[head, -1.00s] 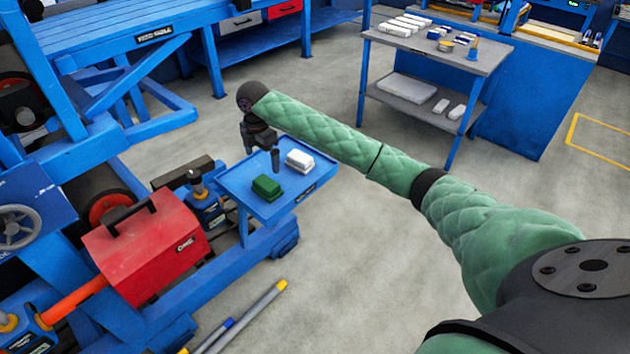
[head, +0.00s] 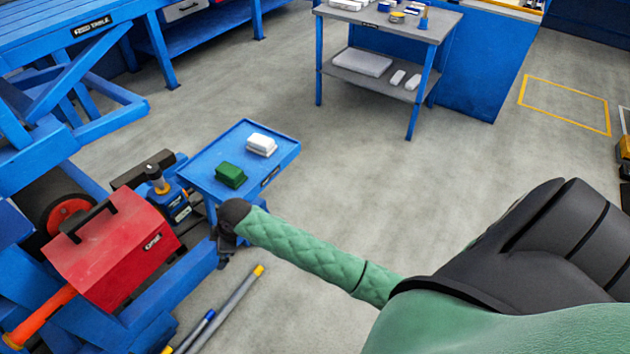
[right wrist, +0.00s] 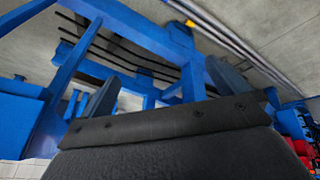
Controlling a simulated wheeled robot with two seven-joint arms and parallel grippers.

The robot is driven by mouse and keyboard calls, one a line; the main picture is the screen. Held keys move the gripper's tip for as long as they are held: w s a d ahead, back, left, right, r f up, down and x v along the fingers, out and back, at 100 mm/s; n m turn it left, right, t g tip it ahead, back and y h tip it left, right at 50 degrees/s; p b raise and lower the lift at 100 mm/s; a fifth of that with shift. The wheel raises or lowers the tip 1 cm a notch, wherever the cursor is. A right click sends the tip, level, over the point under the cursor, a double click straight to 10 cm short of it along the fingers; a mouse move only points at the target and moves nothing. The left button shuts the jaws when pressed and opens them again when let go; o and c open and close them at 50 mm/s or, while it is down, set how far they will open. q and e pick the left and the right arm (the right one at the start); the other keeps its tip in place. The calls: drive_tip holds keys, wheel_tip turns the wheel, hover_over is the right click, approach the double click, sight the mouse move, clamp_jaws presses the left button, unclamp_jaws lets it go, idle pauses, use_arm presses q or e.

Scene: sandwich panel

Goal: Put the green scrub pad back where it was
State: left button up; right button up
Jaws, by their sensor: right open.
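The green scrub pad (head: 231,175) lies on the near left part of a small blue tray (head: 208,160), beside a white pad stack (head: 262,144). My right gripper (head: 224,254) is at the end of the green-sleeved arm, below the tray's near edge in the picture and apart from the pad. In the right wrist view its two fingers (right wrist: 168,82) stand wide apart with nothing held between them. The pad does not show in that view. My left gripper is not in view.
A red toolbox (head: 115,245) and blue machine frame stand left of the tray. Poles with yellow and blue ends (head: 225,310) lie below. A grey-topped cart (head: 440,22) with several items stands at the back. The floor right of the tray is clear.

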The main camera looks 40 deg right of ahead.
drive_tip(key=s+d+f+m+h, duration=0.1)
drive_tip(key=s+d+f+m, duration=0.1)
drive_tip(key=s+f, duration=0.9)
drive_tip(key=s+d+f+m+g+h, duration=0.1)
drive_tip(key=s+d+f+m, duration=0.2)
drive_tip(key=s+f, duration=0.8)
drive_tip(key=s+d+f+m+g+h, duration=0.1)
drive_tip(key=s+f+m, duration=0.4)
drive_tip(key=s+f, duration=0.7)
drive_tip(key=shift+s+d+m, duration=0.4)
drive_tip(key=shift+s+d, duration=0.45)
drive_tip(key=shift+s, duration=0.15)
